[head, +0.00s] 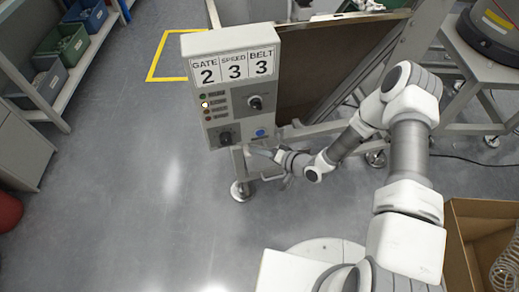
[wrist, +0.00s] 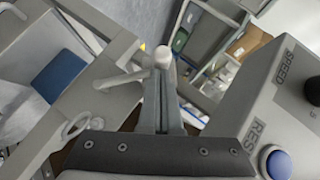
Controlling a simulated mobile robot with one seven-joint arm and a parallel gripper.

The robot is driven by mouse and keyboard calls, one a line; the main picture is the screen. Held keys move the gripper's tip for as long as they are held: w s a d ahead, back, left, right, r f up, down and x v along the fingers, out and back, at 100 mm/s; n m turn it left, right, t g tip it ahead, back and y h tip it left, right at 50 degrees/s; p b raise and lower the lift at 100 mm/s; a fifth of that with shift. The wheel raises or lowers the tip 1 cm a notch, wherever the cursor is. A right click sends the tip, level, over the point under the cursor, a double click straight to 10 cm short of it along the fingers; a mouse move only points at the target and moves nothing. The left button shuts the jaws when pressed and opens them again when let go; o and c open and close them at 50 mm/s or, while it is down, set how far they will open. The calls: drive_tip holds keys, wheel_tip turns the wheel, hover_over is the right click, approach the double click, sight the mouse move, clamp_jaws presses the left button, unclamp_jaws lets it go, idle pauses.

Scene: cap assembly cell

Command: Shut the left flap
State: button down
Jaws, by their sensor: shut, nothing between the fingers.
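I cannot pick out the left flap for certain in either view. My gripper (head: 262,153) is in the head view, just below the lower edge of the control box (head: 237,88), by the metal post under it. In the wrist view my gripper (wrist: 163,100) is shut, with nothing between its fingers. A pale rod with a rounded end (wrist: 128,77) shows beside the fingertips there; I cannot tell whether they touch. The control box (wrist: 285,100) fills the right side of the wrist view, with a blue button (wrist: 275,162).
An open cardboard box (head: 458,246) with a wire coil (head: 507,268) stands at the lower right. A brown panel (head: 335,65) in a metal frame is behind the control box. Shelves with bins (head: 62,45) stand at the left. The grey floor (head: 130,190) between is clear.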

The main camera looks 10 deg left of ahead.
drive_tip(key=s+a+f+n+t+h+b, duration=0.1)
drive_tip(key=s+a+f+n+h, duration=0.1)
drive_tip(key=a+f+n+h, duration=0.1)
drive_tip(key=shift+a+f+t+h, duration=0.3)
drive_tip(key=shift+a+f+h, duration=0.25)
drive_tip(key=shift+f+h, duration=0.9)
drive_tip(key=shift+s+f+y, duration=0.15)
drive_tip(key=shift+f+y, duration=0.1)
drive_tip(key=shift+f, duration=0.1)
